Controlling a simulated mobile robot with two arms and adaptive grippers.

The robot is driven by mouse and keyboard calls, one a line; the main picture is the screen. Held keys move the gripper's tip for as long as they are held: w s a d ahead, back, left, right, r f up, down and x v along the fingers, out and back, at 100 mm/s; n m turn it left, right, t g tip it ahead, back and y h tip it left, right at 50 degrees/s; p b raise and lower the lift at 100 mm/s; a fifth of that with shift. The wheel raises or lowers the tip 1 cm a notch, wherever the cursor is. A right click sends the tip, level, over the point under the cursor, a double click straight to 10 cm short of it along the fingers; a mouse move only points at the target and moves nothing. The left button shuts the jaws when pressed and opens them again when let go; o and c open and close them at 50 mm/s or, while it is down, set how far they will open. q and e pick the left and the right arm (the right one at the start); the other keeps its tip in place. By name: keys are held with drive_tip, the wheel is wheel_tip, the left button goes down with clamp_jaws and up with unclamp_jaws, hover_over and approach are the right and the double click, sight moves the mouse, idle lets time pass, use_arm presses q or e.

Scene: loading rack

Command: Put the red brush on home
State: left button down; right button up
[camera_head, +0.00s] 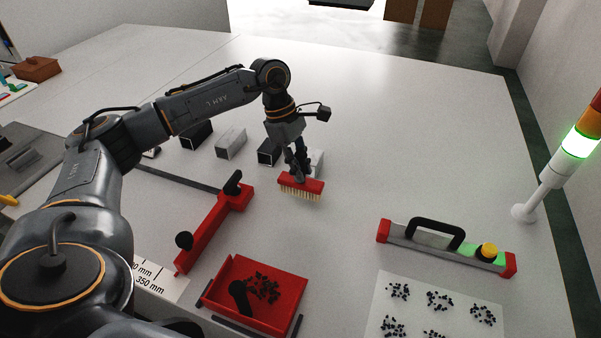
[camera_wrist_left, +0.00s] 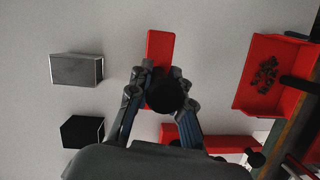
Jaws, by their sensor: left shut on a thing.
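The red brush (camera_head: 301,184), with pale bristles facing down, is in the middle of the head view. My left gripper (camera_head: 300,170) is shut on the brush from above. I cannot tell whether the bristles touch the table. In the left wrist view the red brush body (camera_wrist_left: 160,46) sticks out beyond my left gripper (camera_wrist_left: 163,84), and a dark round handle end shows between the fingers. No place marked as home can be made out. My right gripper is not in view.
Several small blocks (camera_head: 231,143) stand behind the brush. A red tool with black knobs (camera_head: 212,225) lies to the left. A red dustpan (camera_head: 281,314) with black bits is in front. A level-like tool (camera_head: 445,248) and a white sheet (camera_head: 375,313) are right. The table's back right is clear.

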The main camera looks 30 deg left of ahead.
use_arm(q)
drive_tip(key=f+p, duration=0.1)
drive_tip(key=f, duration=0.2)
drive_tip(key=shift+w+a+p, duration=0.1)
drive_tip(key=shift+w+p, duration=0.1)
drive_tip(key=shift+p, duration=0.2)
drive_tip(key=shift+f, duration=0.3)
drive_tip(key=shift+f+b, duration=0.25)
drive_tip(key=shift+b, duration=0.05)
drive_tip(key=c, duration=1.2)
unclamp_jaws()
drive_tip(key=shift+r, duration=0.1)
